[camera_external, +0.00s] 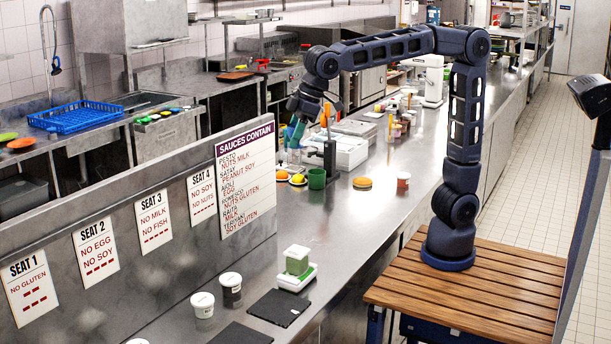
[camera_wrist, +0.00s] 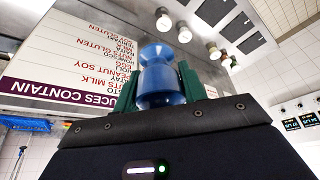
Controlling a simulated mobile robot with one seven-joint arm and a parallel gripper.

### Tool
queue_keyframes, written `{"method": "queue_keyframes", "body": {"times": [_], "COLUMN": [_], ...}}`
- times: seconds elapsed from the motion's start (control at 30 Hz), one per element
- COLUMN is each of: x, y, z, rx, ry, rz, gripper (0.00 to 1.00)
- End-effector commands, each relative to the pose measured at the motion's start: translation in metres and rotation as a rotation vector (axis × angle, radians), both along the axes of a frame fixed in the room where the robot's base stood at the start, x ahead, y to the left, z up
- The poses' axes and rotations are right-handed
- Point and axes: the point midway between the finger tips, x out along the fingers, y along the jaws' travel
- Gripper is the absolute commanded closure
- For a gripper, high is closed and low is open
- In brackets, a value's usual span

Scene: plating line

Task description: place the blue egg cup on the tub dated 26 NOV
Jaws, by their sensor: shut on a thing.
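The blue egg cup (camera_wrist: 160,78) stands between the green fingers of my gripper (camera_wrist: 160,88) in the wrist view. The gripper is shut on it. In the outside view my gripper (camera_external: 296,132) is in the air over the far part of the counter, beyond the sauce sign; the cup is too small to make out clearly there. Two white-lidded tubs, one pale (camera_external: 202,305) and one dark (camera_external: 231,292), stand near the front of the counter. Small lidded tubs (camera_wrist: 184,33) also show in the wrist view. No date can be read on any tub.
The sauce sign (camera_external: 246,180) and seat partition line the counter's left side. Mid-counter is clear.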

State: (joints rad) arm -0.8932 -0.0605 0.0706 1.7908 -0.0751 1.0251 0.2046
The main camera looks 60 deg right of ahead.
Motion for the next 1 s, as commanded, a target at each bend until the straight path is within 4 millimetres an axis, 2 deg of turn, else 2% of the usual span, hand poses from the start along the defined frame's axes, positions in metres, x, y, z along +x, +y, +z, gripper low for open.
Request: {"method": "queue_keyframes", "body": {"times": [0.03, 0.3, 0.63, 1.0], "x": [0.000, 0.000, 0.000, 0.000], "y": [0.000, -0.001, 0.000, 0.000], "z": [-0.016, -0.093, -0.139, -0.219], "rx": [-0.004, -0.003, -0.003, -0.003], "ry": [0.003, 0.002, 0.001, 0.001], "rz": [0.001, 0.000, 0.000, 0.000], "gripper": [0.81, 0.81, 0.81, 0.81]}}
